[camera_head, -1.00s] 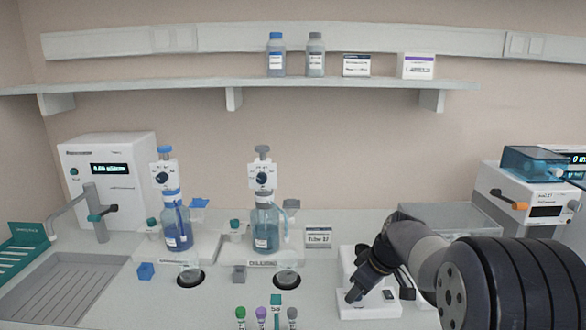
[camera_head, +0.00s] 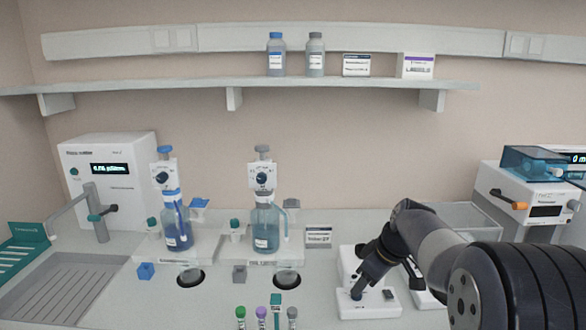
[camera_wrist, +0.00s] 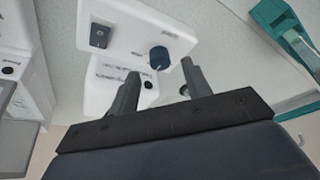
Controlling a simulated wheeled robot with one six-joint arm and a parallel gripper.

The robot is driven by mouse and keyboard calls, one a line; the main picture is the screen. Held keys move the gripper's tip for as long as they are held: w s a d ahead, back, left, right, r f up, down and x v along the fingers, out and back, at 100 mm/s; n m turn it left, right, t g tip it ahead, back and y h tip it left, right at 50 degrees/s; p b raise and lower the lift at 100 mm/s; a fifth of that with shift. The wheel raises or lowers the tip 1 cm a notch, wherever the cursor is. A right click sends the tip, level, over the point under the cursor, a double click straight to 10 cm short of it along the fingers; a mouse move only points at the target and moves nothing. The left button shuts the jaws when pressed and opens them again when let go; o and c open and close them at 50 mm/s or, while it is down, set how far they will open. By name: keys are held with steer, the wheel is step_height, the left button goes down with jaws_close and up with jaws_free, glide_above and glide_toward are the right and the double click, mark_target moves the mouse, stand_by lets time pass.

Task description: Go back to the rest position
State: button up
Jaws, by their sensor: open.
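My gripper (camera_head: 357,291) points down over a white device (camera_head: 370,309) with a dark knob and a dark switch, right of centre on the bench. In the wrist view my gripper (camera_wrist: 158,70) has its two fingers apart with nothing held between them. The dark blue knob (camera_wrist: 159,57) of the device shows just beyond the gap between the fingertips. The exact height of the fingertips above the device is hard to tell.
Capped tubes (camera_head: 262,316) stand at the front middle. Two bottle dispensers (camera_head: 178,230) (camera_head: 265,228) stand to the left. A clear bin (camera_head: 470,218) and a boxy instrument (camera_head: 528,200) are behind and right of my arm. A shelf (camera_head: 330,85) runs along the back wall.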

steer(key=x, duration=0.4)
steer(key=shift+r+m, duration=0.3)
steer(key=shift+m, duration=0.1)
steer(key=shift+s+m+p, duration=0.15)
steer(key=shift+m+p, duration=0.15)
steer(key=shift+p, duration=0.1)
steer(key=m+t+h+p, duration=0.1)
steer(key=m, duration=0.2)
steer(key=shift+a+m+h, duration=0.1)
steer(key=shift+m+h, duration=0.2)
steer(key=shift+a+m+h+p, duration=0.1)
steer(key=shift+m+h+p, duration=0.55)
steer(key=shift+m, duration=1.15)
steer(key=shift+a+f+m+h+b, duration=0.15)
steer(key=shift+m+h, duration=0.25)
steer(key=shift+m, duration=0.45)
steer(key=shift+r+m+h+b, duration=0.15)
steer(key=shift+m+h, duration=0.2)
steer(key=shift+m, duration=0.5)
steer(key=d+v, duration=0.1)
steer(key=v, duration=0.9)
steer(key=shift+s+a+r, duration=0.15)
steer(key=shift+a+r, duration=0.05)
steer(key=shift+a, duration=0.25)
